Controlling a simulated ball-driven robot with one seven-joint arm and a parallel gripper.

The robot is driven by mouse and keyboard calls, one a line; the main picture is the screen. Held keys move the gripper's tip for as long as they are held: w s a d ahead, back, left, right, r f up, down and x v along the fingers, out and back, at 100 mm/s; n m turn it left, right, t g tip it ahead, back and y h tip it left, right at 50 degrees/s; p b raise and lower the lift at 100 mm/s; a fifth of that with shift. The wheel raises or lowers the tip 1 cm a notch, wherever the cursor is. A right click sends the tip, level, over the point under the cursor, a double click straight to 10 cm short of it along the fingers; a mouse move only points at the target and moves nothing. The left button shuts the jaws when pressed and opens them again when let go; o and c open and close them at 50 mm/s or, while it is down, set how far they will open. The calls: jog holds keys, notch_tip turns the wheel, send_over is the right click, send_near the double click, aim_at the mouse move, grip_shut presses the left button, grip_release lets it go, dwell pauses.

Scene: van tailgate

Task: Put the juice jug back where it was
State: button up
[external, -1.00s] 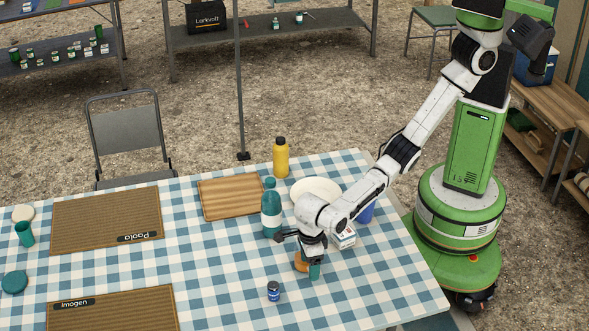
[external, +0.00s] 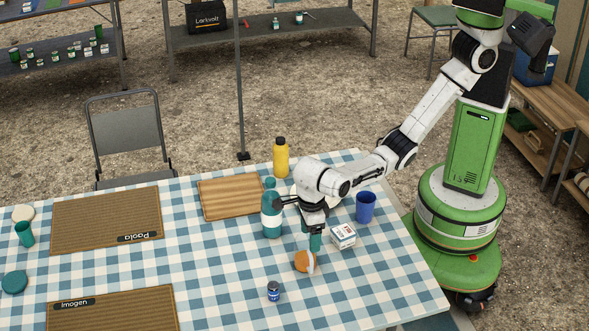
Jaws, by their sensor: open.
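No label shows which vessel is the juice jug. A large teal bottle (external: 272,214) with a pale band stands upright near the middle of the checked table (external: 375,290). A yellow bottle (external: 281,160) with a dark cap stands upright behind it. My gripper (external: 315,243) is open, pointing down to the right of the teal bottle.
A small white box (external: 343,236) and a blue cup (external: 365,207) stand right of my gripper. A plate (external: 297,190) is partly hidden behind my wrist. A wooden board (external: 229,199) lies at the back, and a small blue jar (external: 273,291) stands in front. The front right cloth is clear.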

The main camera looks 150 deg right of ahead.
jog(key=shift+r, duration=0.3)
jog(key=s+a+f+m, duration=0.3)
jog(key=a, duration=0.2)
jog(key=s+a+f+m, duration=0.3)
jog(key=a+m, duration=0.1)
jog(key=a, duration=0.2)
jog(key=s+a+f+m+y, duration=0.1)
jog(key=s+a+f+m, duration=0.2)
jog(key=s+a+m, duration=0.1)
jog(key=shift+a+t, duration=0.4)
jog(key=shift+a, duration=0.4)
jog(key=s+a+m, duration=0.1)
jog(key=s+m, duration=0.1)
jog(key=s, duration=0.1)
jog(key=s+a+f+m, duration=0.1)
jog(key=s+m, duration=0.2)
jog(key=s+a+f+m, duration=0.1)
jog(key=s+m, duration=0.2)
jog(key=s, duration=0.1)
jog(key=s+m, duration=0.2)
jog(key=s, duration=0.2)
jog(key=s+d+r+m+h, duration=0.1)
jog(key=s+m, duration=0.2)
jog(key=s+d+r+m, duration=0.1)
jog(key=s+m, duration=0.2)
jog(key=s, duration=0.1)
jog(key=shift+s+r, duration=0.1)
jog(key=shift+s, duration=0.2)
